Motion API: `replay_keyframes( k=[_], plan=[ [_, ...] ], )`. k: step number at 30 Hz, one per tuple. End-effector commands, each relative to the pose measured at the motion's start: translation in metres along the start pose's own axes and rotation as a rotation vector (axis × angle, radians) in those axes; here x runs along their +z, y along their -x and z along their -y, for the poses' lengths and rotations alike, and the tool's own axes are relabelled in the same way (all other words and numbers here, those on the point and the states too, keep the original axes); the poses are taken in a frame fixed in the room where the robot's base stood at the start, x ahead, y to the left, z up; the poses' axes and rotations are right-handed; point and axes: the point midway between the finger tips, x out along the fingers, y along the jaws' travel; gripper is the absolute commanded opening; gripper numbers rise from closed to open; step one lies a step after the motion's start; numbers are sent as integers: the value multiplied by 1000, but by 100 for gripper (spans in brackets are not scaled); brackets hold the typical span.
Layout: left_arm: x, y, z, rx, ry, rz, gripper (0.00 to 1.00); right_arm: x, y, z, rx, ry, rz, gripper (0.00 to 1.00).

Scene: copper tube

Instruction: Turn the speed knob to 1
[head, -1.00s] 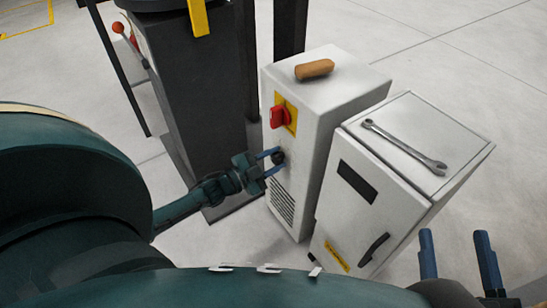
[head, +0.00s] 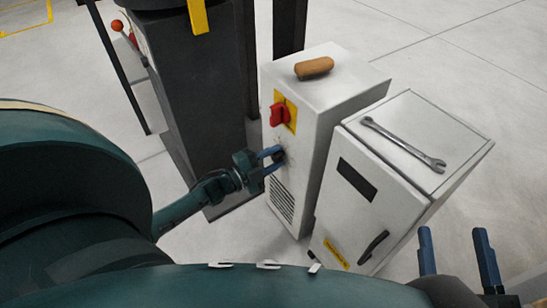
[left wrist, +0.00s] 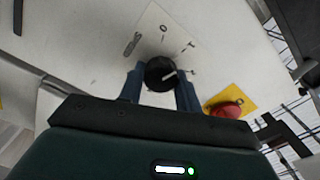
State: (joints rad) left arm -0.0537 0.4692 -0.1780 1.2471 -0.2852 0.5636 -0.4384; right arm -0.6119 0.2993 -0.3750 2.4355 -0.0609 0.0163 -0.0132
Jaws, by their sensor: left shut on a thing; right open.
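The speed knob (left wrist: 158,72) is a round black knob with a white pointer line, on the white cabinet's front panel. In the left wrist view the line points right and slightly up, and small printed marks (left wrist: 163,27) lie on a pale plate beyond it. My left gripper (left wrist: 160,78) is shut on the knob, one blue finger on each side. In the head view the left gripper (head: 277,160) hides most of the knob. My right gripper (head: 453,236) is open and empty at the lower right.
A red switch on yellow (head: 280,114) sits above the knob. A wrench (head: 400,143) lies on the shorter cabinet (head: 460,165) at right. A dark machine column (head: 205,110) stands close at left.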

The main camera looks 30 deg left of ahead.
Motion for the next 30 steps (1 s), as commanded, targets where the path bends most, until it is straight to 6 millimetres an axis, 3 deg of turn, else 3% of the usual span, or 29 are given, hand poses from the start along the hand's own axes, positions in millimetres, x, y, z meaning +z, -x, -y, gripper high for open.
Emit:
replay_keyframes(
  k=[3,4,12,22,30],
  plan=[
    [0,0,0,1,1,0,11,0,0,0,0,0,-1,58],
    [0,0,0,1,1,0,35,0,0,0,0,0,-1,58],
    [0,0,0,0,2,0,55,-1,0,0,-1,0,-1,58],
    [0,8,0,2,2,1,55,-5,-1,0,-1,5,-3,58],
    [-1,62,1,5,4,4,55,-10,-2,-2,2,49,11,58]
  ],
)
